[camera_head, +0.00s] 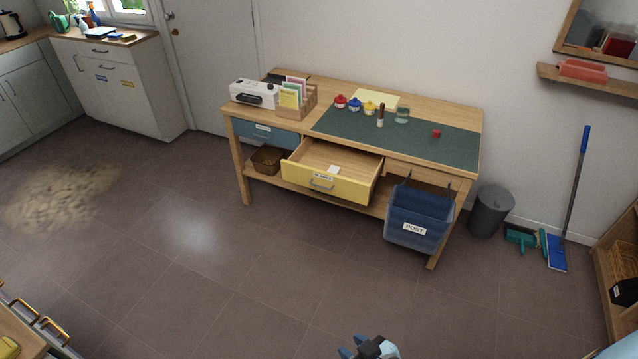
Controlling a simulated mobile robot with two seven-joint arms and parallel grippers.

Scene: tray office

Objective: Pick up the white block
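A small white block (333,169) lies inside the open yellow drawer (307,183), near its front panel. The drawer is pulled out from under the wooden desk (430,108). My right gripper (360,347) shows only partly at the bottom edge of the head view, well in front of the desk and far from the block. Whether its fingers are open or shut is unclear, and no held object is visible. My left gripper is not in view.
A blue bin marked POST (418,216) hangs at the desk's front right. A dark wastebasket (491,211) and a blue mop (573,200) stand further right. Coloured pots (355,104) and a red piece (436,133) are on the desktop. The floor before the desk is clear.

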